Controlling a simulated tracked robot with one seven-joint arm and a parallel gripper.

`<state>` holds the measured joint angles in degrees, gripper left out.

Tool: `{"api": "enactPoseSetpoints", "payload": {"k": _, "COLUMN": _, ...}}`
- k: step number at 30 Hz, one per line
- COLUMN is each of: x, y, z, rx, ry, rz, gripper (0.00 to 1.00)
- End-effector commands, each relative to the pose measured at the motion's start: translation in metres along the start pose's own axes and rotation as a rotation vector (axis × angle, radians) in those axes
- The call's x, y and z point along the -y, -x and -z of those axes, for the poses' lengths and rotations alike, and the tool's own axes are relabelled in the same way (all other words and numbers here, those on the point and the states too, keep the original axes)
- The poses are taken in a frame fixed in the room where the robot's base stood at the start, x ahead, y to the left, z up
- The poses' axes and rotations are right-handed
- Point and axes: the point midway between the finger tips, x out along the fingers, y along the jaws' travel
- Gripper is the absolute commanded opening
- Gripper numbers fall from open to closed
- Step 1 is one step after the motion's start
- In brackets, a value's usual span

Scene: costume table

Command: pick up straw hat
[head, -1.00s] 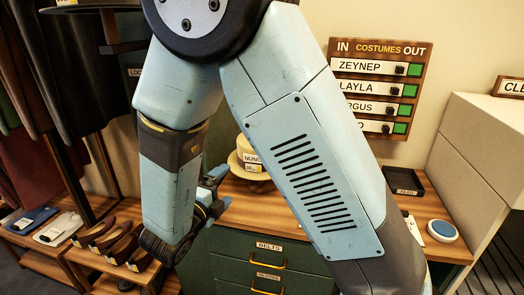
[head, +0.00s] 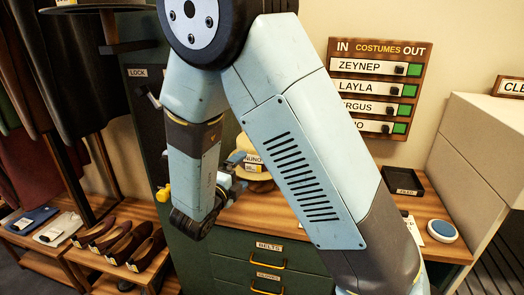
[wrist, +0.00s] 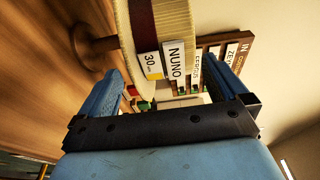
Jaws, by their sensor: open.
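The straw hat (head: 262,173) is pale yellow and sits on the wooden counter behind my arm, partly hidden by it. In the wrist view the hat (wrist: 183,22) shows large, with a ribbed straw surface and a dark red band. It rests on a round wooden stand (wrist: 92,45). A NUNO tag and a tag reading 30 hang at its edge. My gripper (head: 238,186) is open, just left of the hat in the head view. In the wrist view the hat's edge lies ahead of the gap between my fingers (wrist: 163,70); contact cannot be told.
The COSTUMES in/out board (head: 377,90) hangs on the wall behind. A black tray (head: 403,183) and a blue round item (head: 443,230) lie on the counter at right. Green drawers (head: 235,262) are below. Brown shoes (head: 130,243) stand on a low rack at left.

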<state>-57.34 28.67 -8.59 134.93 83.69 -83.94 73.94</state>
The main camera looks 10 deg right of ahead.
Motion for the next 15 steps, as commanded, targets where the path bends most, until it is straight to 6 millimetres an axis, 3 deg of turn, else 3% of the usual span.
{"api": "enactPoseSetpoints", "payload": {"k": 9, "x": 0.003, "y": -0.040, "z": -0.004, "rx": -0.001, "ry": 0.000, "rz": 0.001, "gripper": 1.00}}
{"api": "enactPoseSetpoints", "payload": {"k": 15, "x": 0.003, "y": -0.045, "z": -0.004, "rx": 0.001, "ry": 0.000, "rz": 0.000, "gripper": 1.00}}
